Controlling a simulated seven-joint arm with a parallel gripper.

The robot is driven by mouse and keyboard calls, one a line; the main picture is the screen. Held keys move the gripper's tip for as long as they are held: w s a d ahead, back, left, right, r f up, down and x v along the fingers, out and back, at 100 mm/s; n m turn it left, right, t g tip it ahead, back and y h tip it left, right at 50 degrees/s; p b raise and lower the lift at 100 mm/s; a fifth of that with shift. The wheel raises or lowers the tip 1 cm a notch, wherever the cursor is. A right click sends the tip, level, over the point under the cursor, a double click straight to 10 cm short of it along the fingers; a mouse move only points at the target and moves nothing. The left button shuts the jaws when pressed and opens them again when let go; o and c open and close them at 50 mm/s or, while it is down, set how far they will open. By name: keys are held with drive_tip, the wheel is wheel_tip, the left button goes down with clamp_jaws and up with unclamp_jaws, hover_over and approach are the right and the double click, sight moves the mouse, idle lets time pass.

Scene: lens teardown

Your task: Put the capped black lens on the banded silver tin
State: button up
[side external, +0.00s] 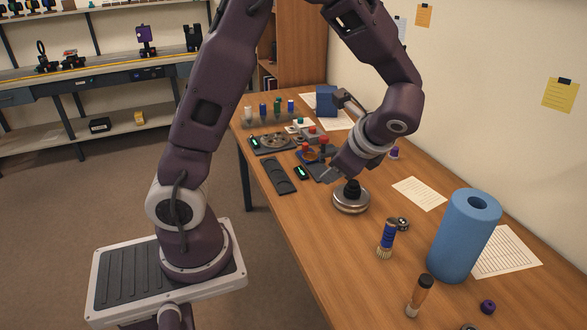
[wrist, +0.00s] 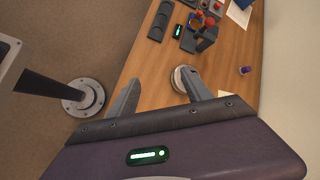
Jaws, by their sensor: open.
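The silver tin (side external: 349,205) stands on the wooden table, round and low with a banded side. A small stepped black piece, which looks like the black lens (side external: 352,187), sits upright on top of its lid. I cannot make out its cap. My gripper (side external: 332,174) is just left of and above the tin, tilted downward. In the wrist view my gripper (wrist: 163,77) has its two fingers wide apart with nothing between them. The tin (wrist: 178,80) shows there by the right finger, which hides part of it and of the black piece.
A dark tray (side external: 279,176) and several small devices lie behind the gripper. Bare table lies left of the blue cylinder.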

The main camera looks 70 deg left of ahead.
drive_tip(key=s+d+r+n+t+h, duration=0.2)
drive_tip(key=s+d+r+n+h, duration=0.2)
drive_tip(key=s, duration=0.4)
drive_tip(key=s+d+r+n+t+h, duration=0.3)
drive_tip(key=s+d+r+n+h, duration=0.1)
drive_tip(key=s+d+r+n, duration=0.2)
drive_tip(key=shift+s+d+n, duration=0.4)
drive_tip(key=shift+s+d, duration=0.15)
drive_tip(key=shift+s, duration=0.6)
